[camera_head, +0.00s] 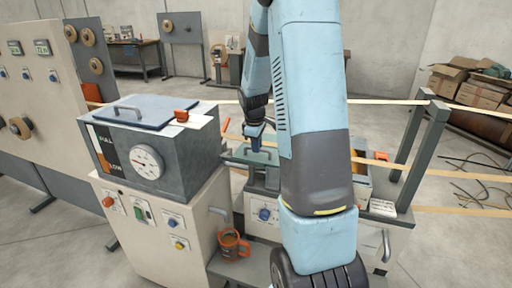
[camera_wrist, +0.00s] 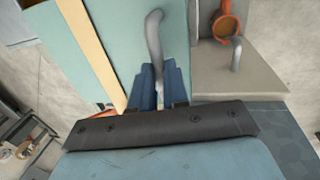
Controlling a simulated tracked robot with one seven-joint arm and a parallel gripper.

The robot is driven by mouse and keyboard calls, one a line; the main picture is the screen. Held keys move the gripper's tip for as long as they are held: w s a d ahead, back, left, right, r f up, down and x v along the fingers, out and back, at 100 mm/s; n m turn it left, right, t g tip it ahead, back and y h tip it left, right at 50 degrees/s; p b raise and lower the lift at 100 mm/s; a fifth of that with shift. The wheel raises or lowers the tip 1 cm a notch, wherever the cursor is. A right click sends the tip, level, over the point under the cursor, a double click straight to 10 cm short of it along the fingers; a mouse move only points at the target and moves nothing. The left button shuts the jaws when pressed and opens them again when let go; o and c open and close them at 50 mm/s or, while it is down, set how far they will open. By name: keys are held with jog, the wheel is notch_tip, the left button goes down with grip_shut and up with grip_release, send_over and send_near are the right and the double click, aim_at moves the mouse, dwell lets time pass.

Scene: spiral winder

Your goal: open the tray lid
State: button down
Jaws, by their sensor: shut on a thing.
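The tray lid (camera_head: 240,155) is a flat teal panel on the middle machine, partly hidden behind my arm in the head view. It fills much of the upper left of the wrist view (camera_wrist: 120,35). Its grey bar handle (camera_wrist: 154,35) runs down between my fingers. My gripper (camera_head: 256,143) is at the lid, and its blue fingers (camera_wrist: 160,85) are shut on the handle. I cannot tell whether the lid is raised; the inside of the tray under it is hidden.
A grey tank (camera_head: 185,150) with a dial and its own handled lid (camera_head: 125,115) stands to the left. An orange mug (camera_head: 233,246) sits on a low shelf. Tan strips (camera_head: 385,167) cross the machine, and a grey post frame (camera_head: 410,145) stands at right.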

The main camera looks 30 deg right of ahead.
jog(key=shift+w+d+r, duration=0.1)
jog(key=shift+r, duration=0.05)
jog(key=c, duration=1.1)
grip_release()
jog(key=shift+s+a+r, duration=0.35)
jog(key=shift+r, duration=1.85)
jog(key=shift+s+a+r, duration=0.3)
jog(key=shift+a+r, duration=0.05)
jog(key=shift+r, duration=1.85)
jog(key=shift+s+a+r, duration=0.35)
jog(key=shift+r, duration=1.85)
